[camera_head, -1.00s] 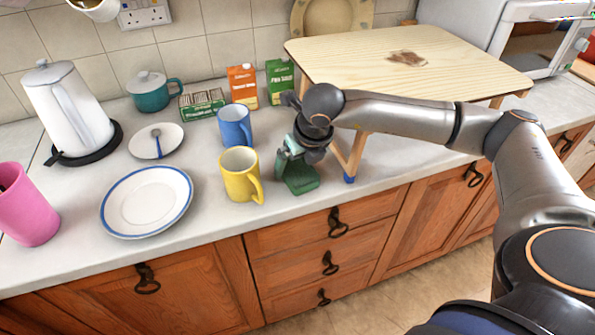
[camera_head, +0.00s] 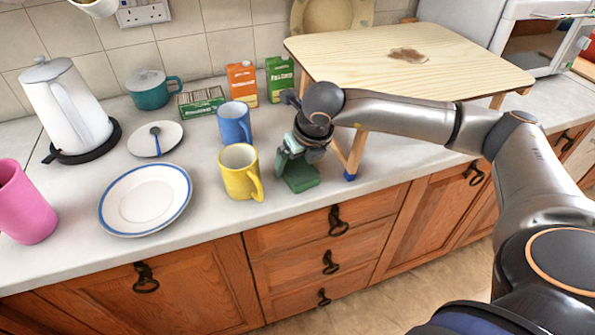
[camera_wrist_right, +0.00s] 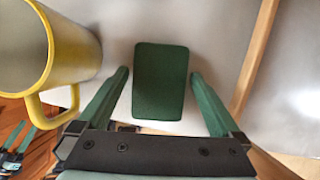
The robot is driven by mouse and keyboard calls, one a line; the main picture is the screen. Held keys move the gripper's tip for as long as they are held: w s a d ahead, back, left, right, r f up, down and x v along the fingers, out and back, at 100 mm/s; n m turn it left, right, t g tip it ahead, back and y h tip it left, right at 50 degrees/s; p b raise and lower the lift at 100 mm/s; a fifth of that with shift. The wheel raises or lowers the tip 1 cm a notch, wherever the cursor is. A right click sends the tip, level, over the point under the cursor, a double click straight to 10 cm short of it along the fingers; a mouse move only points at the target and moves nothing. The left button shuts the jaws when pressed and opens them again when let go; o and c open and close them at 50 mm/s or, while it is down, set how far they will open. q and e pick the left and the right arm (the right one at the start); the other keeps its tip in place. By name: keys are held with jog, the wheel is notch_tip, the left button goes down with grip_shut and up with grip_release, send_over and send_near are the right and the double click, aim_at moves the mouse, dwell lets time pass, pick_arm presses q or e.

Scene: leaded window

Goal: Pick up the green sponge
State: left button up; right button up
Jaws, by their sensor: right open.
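The green sponge (camera_head: 299,180) lies on the countertop, just right of the yellow mug. In the right wrist view the sponge (camera_wrist_right: 160,80) is a dark green rounded block lying between my two fingers. My right gripper (camera_head: 288,172) is pointed down at the sponge, with its upper parts hiding some of it. In the right wrist view the gripper (camera_wrist_right: 160,82) is open, with a finger on each side and a gap between each finger and the sponge. My left gripper is not in view.
The yellow mug (camera_head: 240,172) stands close on the left, its handle near my left-hand finger in the wrist view. A wooden leg of the small table (camera_head: 440,65) stands close on the right. A blue mug (camera_head: 235,124) and a plate (camera_head: 146,200) are farther left.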

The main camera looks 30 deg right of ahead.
dwell(0.3)
jog(key=c, duration=1.2)
